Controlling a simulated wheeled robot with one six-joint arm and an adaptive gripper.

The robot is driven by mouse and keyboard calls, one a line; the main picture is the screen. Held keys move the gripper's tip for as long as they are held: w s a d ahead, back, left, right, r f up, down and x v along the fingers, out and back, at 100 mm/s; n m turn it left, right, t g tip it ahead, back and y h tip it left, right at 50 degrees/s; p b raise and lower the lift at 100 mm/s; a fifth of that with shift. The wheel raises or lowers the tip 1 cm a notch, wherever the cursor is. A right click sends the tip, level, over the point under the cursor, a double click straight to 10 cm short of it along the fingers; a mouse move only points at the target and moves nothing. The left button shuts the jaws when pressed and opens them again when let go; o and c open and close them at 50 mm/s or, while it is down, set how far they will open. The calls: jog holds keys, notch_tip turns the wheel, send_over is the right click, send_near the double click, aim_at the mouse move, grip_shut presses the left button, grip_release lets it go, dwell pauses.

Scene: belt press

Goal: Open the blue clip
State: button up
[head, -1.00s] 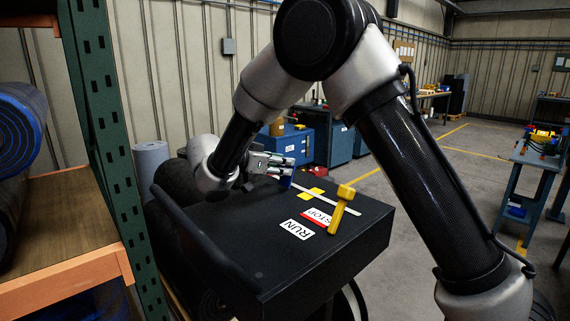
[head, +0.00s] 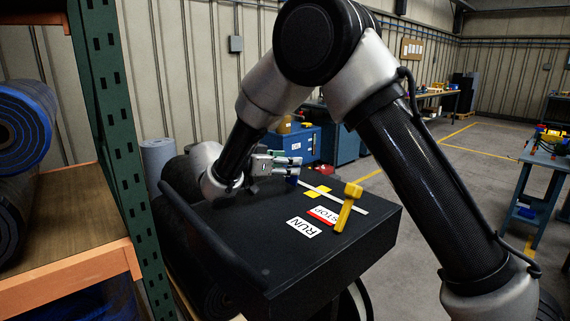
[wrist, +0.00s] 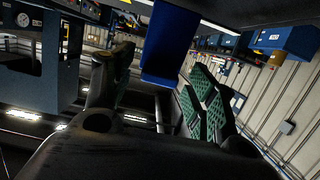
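The blue clip (wrist: 172,45) hangs down from the top of the wrist view as a flat blue piece, between the lines of my two fingers. A small dark blue piece at the far edge of the black machine top (head: 250,230) in the head view looks like the same clip (head: 293,180). My gripper (wrist: 160,68) is open, with green-padded fingers apart on either side of the clip. I see no clear contact. In the head view my gripper (head: 275,163) is at the far left edge of the machine top, partly hidden by my wrist.
A yellow lever (head: 348,207) stands on the machine top beside the RUN label (head: 303,227) and STOP label (head: 323,215). A pale strip (head: 335,197) lies behind it. A black bar (head: 210,235) runs along the left side. A rack (head: 112,130) stands at left.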

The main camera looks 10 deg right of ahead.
notch_tip(320, 180, up, 10)
dwell(0.6)
jog(key=shift+c, duration=0.2)
